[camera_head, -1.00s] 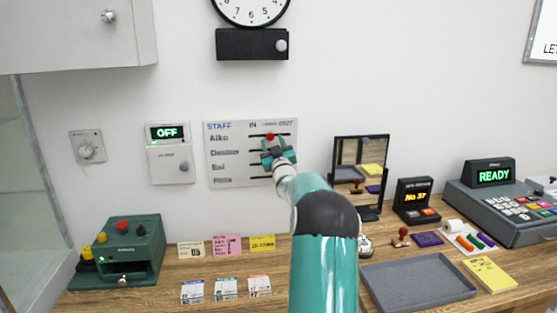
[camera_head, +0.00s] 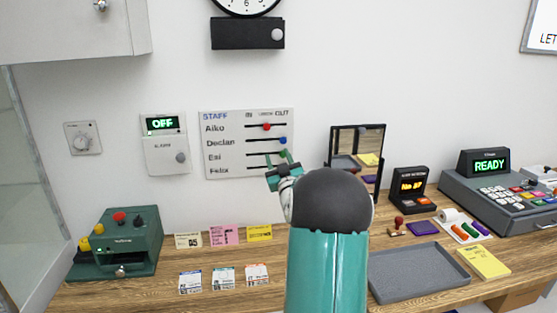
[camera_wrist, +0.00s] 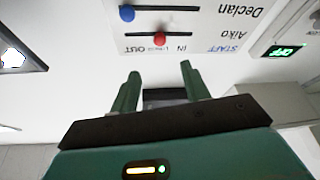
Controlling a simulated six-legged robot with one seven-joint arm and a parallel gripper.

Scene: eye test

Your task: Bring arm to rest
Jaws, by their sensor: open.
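My gripper (camera_head: 279,160) is open and empty, in front of the lower right part of the white staff board (camera_head: 222,160) in the head view. In the wrist view its two green fingers stand apart (camera_wrist: 160,72), with nothing between them. The board's red knob (camera_head: 266,127) is on the Aiko row near the middle of its slot. The blue knob (camera_head: 283,140) is at the right end of the Declan row. Both knobs also show in the wrist view, red (camera_wrist: 160,41) and blue (camera_wrist: 127,13). My gripper hides part of the Esi and Felix rows.
A wooden counter (camera_head: 150,297) runs below. On it stand a green machine (camera_head: 140,250), small cards, a mirror (camera_head: 344,143), a black number display (camera_head: 411,187), a grey tray (camera_head: 420,273) and a register (camera_head: 490,163). A wall cabinet (camera_head: 60,30) hangs upper left.

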